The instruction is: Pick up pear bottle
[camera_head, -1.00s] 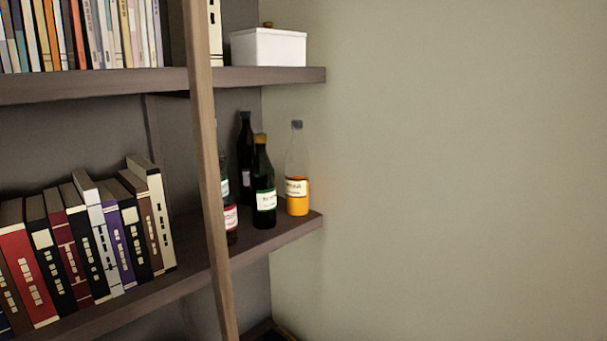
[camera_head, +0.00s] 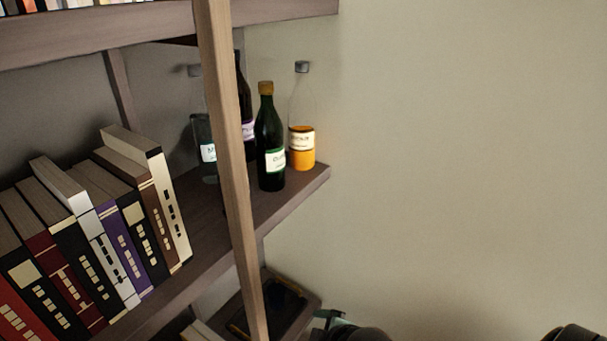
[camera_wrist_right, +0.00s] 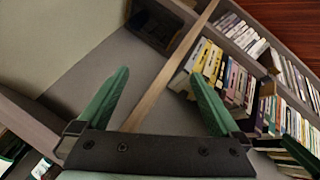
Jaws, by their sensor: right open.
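Several bottles stand on the shelf in the head view: a clear bottle with orange liquid (camera_head: 302,146), a dark green bottle with a cork-coloured top (camera_head: 269,140), a darker bottle with a purple label (camera_head: 240,95), and a clear bottle with a pale label (camera_head: 208,153). The labels are too small to read, so I cannot tell which is the pear bottle. In the right wrist view my right gripper (camera_wrist_right: 161,72) is open, with two green fingers apart and nothing between them. I cannot make out my left gripper.
A wooden upright (camera_head: 232,180) stands in front of the shelf and partly hides bottles. Books (camera_head: 105,230) fill the shelf to the left. The plain wall (camera_head: 470,150) is on the right. A dark tray-like object (camera_head: 272,303) lies below. Dark parts of mine show along the bottom edge.

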